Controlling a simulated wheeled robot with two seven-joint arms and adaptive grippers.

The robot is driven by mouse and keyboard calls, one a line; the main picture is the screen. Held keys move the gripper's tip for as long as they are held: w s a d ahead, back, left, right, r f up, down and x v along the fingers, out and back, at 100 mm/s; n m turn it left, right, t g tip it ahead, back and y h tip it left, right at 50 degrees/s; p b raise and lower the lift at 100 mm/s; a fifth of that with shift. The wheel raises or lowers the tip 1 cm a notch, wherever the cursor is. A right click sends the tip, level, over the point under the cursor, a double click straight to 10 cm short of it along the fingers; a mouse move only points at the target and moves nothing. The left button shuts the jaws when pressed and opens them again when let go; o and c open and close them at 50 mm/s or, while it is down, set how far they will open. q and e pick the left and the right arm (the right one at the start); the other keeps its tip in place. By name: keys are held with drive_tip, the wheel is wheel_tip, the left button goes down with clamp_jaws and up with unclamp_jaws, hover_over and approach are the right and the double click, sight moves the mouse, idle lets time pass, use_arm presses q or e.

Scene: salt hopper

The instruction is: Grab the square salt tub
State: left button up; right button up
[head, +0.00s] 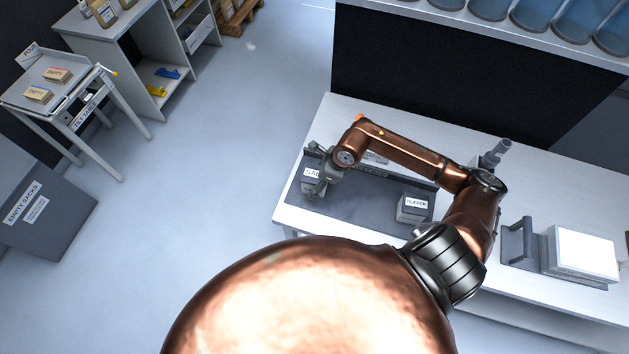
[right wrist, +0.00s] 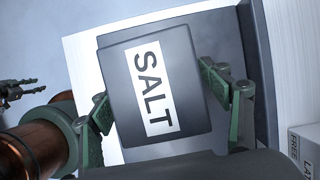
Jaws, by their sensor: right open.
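The square salt tub (right wrist: 185,115) is dark grey with a white SALT label on its top in the right wrist view. In the head view the tub (head: 307,186) stands at the left end of a dark tray (head: 355,205), partly hidden by my right gripper (head: 321,180). In the right wrist view my right gripper (right wrist: 160,112) is open, with one finger on each side of the tub; I cannot tell whether they touch it. My left gripper (right wrist: 20,90) shows small and dark at that view's left edge; its opening is unclear.
A grey BUFFER box (head: 412,209) stands at the tray's right end. A white lidded box (head: 582,253) and a grey handled item (head: 519,242) are on the white table (head: 470,145) further right. Blue containers (head: 540,15) line a shelf at the back.

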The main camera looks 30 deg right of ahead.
drive_tip(key=c, duration=1.4)
drive_tip(key=shift+c, duration=0.6)
drive_tip(key=shift+r, duration=0.15)
